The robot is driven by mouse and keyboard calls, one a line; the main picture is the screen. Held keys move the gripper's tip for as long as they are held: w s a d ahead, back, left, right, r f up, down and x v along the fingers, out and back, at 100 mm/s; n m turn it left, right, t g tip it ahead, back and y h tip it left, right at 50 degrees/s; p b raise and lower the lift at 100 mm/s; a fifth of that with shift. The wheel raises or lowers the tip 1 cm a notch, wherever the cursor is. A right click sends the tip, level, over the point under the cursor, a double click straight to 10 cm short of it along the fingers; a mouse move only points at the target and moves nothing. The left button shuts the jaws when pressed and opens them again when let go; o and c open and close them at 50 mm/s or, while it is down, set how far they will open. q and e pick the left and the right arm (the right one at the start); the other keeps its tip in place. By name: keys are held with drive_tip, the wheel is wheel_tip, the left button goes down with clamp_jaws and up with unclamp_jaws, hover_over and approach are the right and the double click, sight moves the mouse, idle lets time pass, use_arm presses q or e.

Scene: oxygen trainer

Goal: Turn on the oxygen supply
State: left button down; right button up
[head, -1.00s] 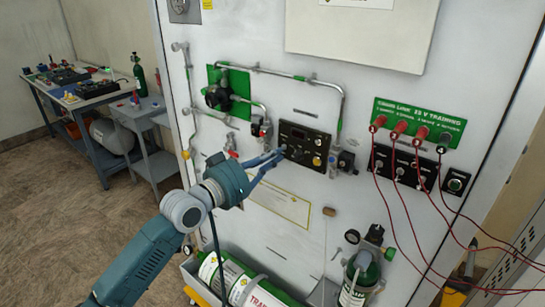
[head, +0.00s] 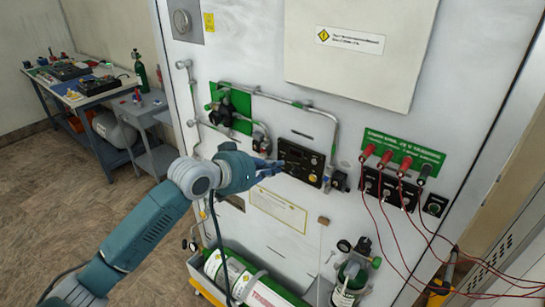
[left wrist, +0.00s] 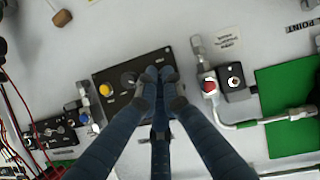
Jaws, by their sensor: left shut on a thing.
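A black control panel (head: 303,161) is mounted on the white wall board. In the left wrist view the panel (left wrist: 106,78) shows a yellow knob (left wrist: 105,90) and a dark round knob (left wrist: 128,80). My left gripper (head: 279,167) reaches the panel's left side in the head view. In the left wrist view its fingertips (left wrist: 159,76) are together at the panel's right part, shut on a small control that they hide. A green oxygen cylinder (head: 228,272) lies in a tray below. A smaller green cylinder (head: 351,281) stands to its right. My right gripper is out of view.
Metal pipes and a valve on a green plate (head: 240,98) are left of the panel. A blue-grey workbench (head: 90,90) stands at the far left. The floor at left is clear.

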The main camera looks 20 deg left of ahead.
use_arm(q)
drive_tip(key=g, duration=0.1)
drive_tip(key=r+g+y, duration=0.1)
drive_tip(key=g, duration=0.2)
drive_tip(key=shift+w+d+r+y, duration=0.1)
drive_tip(key=shift+w+r+y, duration=0.2)
drive_tip(key=shift+w+r, duration=0.1)
drive_tip(key=shift+g, duration=0.4)
drive_tip(key=c, duration=1.9)
unclamp_jaws()
drive_tip(key=shift+c, duration=0.2)
drive_tip(key=v, duration=0.8)
